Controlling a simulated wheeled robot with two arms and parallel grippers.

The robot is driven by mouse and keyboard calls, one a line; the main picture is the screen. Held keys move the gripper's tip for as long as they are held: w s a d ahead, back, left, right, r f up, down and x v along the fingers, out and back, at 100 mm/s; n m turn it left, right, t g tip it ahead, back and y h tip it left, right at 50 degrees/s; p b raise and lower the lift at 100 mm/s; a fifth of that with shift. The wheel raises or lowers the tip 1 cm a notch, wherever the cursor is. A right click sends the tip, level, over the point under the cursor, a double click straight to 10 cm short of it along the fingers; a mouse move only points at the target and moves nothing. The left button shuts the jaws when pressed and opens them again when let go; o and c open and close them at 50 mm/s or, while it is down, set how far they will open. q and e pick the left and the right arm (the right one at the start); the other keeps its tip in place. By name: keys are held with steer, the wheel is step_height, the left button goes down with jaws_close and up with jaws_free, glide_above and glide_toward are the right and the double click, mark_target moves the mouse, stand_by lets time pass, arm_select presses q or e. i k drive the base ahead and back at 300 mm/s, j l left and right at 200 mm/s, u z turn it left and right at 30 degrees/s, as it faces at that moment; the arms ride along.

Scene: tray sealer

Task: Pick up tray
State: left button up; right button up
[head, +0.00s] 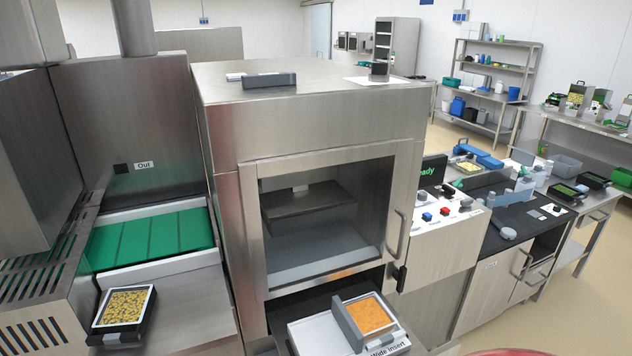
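A tray with orange contents (370,314) sits at the front centre, in the white insert (312,338) labelled "Wide insert", below the sealer's opening. A grey bar (347,324) stands along the tray's left side. Another tray, with yellow and dark contents (125,307), sits at the lower left in a black holder (139,327), in front of the green belt. Neither of my grippers shows in the head view.
The steel tray sealer (290,120) stands in the middle with a framed window (325,215) and door handle (398,235). The green belt (150,240) lies left, under an "Out" sign. A control panel (440,215) and a cluttered dark-topped bench (515,225) stand right.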

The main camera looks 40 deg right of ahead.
mark_target(370, 314)
steer(key=z, duration=1.6)
